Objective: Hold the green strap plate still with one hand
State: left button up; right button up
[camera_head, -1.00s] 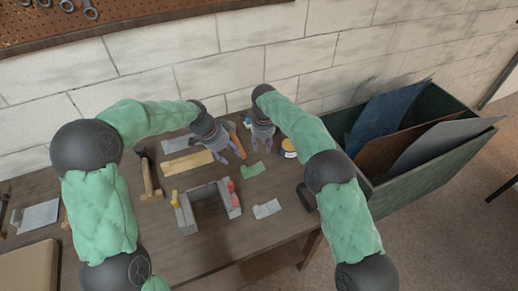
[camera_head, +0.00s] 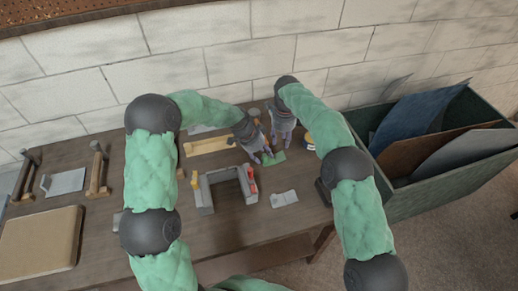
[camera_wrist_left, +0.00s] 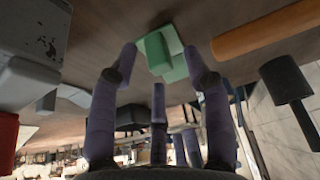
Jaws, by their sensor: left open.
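The green strap plate (camera_head: 278,158) lies on the bench near the back right. In the left wrist view the green strap plate (camera_wrist_left: 163,54) shows a raised block at its end. My left gripper (camera_head: 264,158) is open just left of the plate. In the wrist view the spread fingers of my left gripper (camera_wrist_left: 162,58) point at the plate, one on each side; I cannot tell if they touch it. My right gripper (camera_head: 284,144) is close by, behind the plate; its fingers are too small to read.
A grey U-shaped frame (camera_head: 204,198) with a red part (camera_head: 252,185) stands in front. A light grey plate (camera_head: 285,198) lies to its right. A yellow tin (camera_head: 308,142) is right of the grippers. A green bin (camera_head: 425,197) with panels stands at the right.

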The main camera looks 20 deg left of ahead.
pick_arm(q)
jog(key=shift+d+f, duration=0.15)
jog(key=shift+f, duration=0.15)
grip_shut()
dwell(0.6)
